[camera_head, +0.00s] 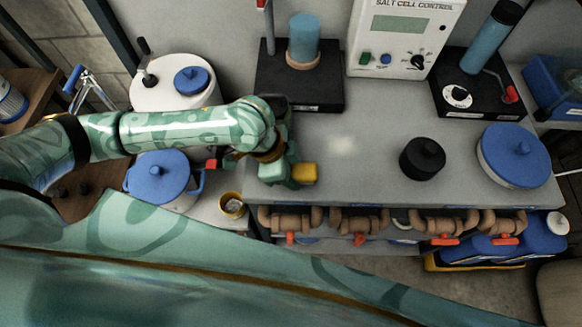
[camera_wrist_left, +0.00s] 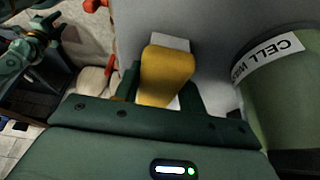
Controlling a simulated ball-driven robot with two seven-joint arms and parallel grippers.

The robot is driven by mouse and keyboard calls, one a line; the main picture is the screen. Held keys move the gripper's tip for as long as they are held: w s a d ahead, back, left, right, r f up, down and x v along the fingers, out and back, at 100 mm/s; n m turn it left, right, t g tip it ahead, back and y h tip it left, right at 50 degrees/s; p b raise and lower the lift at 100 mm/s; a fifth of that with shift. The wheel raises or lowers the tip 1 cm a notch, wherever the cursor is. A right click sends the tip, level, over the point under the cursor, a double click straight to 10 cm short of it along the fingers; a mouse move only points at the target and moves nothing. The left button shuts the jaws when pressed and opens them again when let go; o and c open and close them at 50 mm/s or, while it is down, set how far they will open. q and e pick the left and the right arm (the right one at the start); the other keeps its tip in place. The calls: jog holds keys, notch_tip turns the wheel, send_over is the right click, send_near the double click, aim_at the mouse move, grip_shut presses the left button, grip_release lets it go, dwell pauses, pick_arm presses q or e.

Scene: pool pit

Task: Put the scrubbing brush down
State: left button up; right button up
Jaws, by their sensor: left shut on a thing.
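The scrubbing brush (camera_head: 303,173) shows as a yellow block at the front left of the grey bench top (camera_head: 360,185). In the left wrist view the brush (camera_wrist_left: 166,76) has a yellow body with a white part behind it. My left gripper (camera_head: 283,172) is shut on the brush, its two dark green fingers on either side of the yellow body. The brush is over or on the bench near its front edge; I cannot tell whether it touches the surface.
A black lidded pot (camera_head: 422,158) and a blue-lidded tub (camera_head: 514,155) stand on the bench's right. A black stand (camera_head: 300,88) is behind my gripper. Valves with red handles (camera_head: 360,239) line the front below. A green labelled container (camera_wrist_left: 275,85) is close by. The bench middle is clear.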

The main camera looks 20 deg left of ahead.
pick_arm(q)
jog(key=o, duration=0.9)
jog(key=shift+s+f, duration=0.1)
jog(key=shift+f, duration=0.1)
jog(key=shift+o, duration=0.2)
jog(key=shift+f, duration=0.15)
jog(key=shift+s, duration=0.15)
jog(key=shift+b, duration=0.3)
jog(key=shift+a+r+b, duration=0.1)
jog(key=shift+r+b, duration=0.55)
jog(key=shift+r, duration=0.05)
jog(key=p+v, duration=0.6)
jog(key=v, duration=1)
